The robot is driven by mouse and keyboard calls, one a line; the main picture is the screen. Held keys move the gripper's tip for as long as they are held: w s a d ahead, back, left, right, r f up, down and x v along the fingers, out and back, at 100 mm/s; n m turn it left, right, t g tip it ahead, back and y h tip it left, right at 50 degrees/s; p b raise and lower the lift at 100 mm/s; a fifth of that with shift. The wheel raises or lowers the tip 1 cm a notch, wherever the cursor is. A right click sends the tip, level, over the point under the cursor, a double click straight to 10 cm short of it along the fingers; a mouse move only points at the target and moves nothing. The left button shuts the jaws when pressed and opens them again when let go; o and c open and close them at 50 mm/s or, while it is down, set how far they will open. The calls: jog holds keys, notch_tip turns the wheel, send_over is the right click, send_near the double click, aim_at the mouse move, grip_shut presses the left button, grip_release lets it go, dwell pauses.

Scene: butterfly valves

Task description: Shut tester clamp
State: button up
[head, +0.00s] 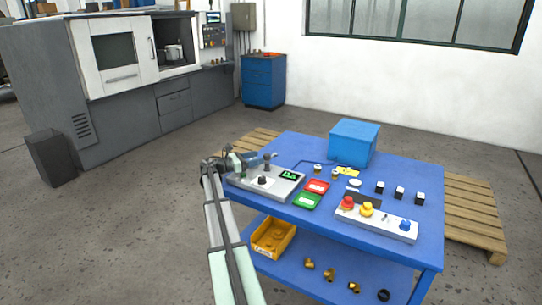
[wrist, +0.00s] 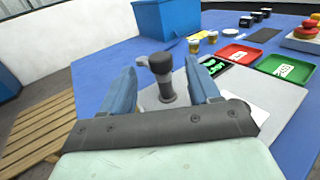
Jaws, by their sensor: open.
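The tester (head: 278,187) is a flat light-grey box with a lit green display (head: 289,175), at the left end of the blue table. Its clamp (wrist: 166,90) shows in the wrist view as a grey post with a dark knob on top, standing up from the grey plate. My gripper (wrist: 161,68) is open, with one blue finger on each side of the clamp post. Whether the fingers touch it, I cannot tell. In the head view my gripper (head: 255,160) is over the tester's far left part, and the clamp is small there.
A red tray (head: 317,186) and a green tray (head: 307,200) lie right of the tester. A blue box (head: 353,142) stands behind. Brass fittings (wrist: 194,46), several black-and-white blocks and a button panel (head: 376,217) share the table. A yellow bin (head: 273,238) sits on the lower shelf.

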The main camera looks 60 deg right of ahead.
jog(key=x, duration=0.8)
jog(key=shift+c, duration=0.4)
grip_shut()
